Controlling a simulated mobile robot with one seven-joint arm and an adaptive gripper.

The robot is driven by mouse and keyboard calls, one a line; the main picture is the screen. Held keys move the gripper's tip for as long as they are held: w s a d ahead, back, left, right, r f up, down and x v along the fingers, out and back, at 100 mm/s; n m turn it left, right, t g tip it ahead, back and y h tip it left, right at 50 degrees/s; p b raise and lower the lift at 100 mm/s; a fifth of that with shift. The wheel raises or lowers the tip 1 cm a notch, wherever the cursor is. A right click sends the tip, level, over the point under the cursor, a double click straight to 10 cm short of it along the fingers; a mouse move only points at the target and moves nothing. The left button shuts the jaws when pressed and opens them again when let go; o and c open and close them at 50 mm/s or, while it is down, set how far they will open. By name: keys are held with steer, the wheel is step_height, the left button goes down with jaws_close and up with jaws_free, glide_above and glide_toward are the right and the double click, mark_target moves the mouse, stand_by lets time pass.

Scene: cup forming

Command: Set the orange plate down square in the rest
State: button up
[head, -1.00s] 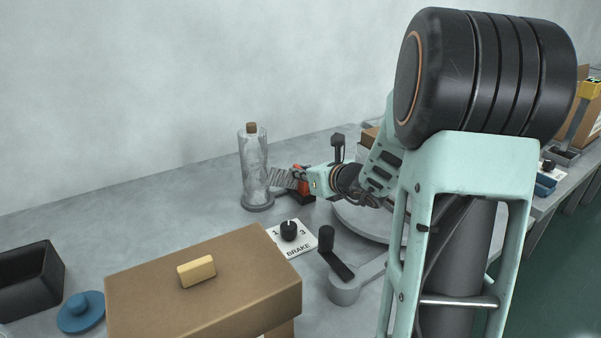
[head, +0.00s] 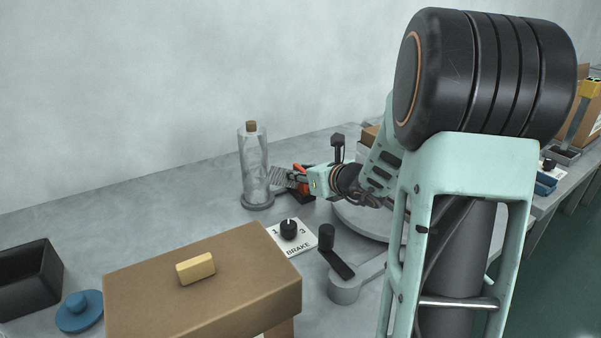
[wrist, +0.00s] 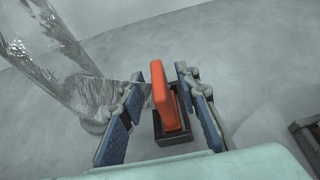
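The orange plate (wrist: 162,95) stands on edge in the small black rest (wrist: 186,108) in the wrist view, leaning a little to the left. My gripper (wrist: 158,90) is open around it, with one blue-padded finger on each side and a visible gap to the plate on both sides. In the head view, bits of the orange plate (head: 303,168) show behind and beside my gripper (head: 283,178). The rest is mostly hidden there. Whether the plate's lower edge is fully seated cannot be told.
A clear bottle with a cork (head: 254,165) stands just left of my gripper and shows close to the left finger in the wrist view (wrist: 50,60). A brake dial plate (head: 292,238), a crank handle (head: 335,255) and a brown box (head: 205,285) are nearer. The wall is behind.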

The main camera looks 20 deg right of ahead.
steer(key=v, duration=1.2)
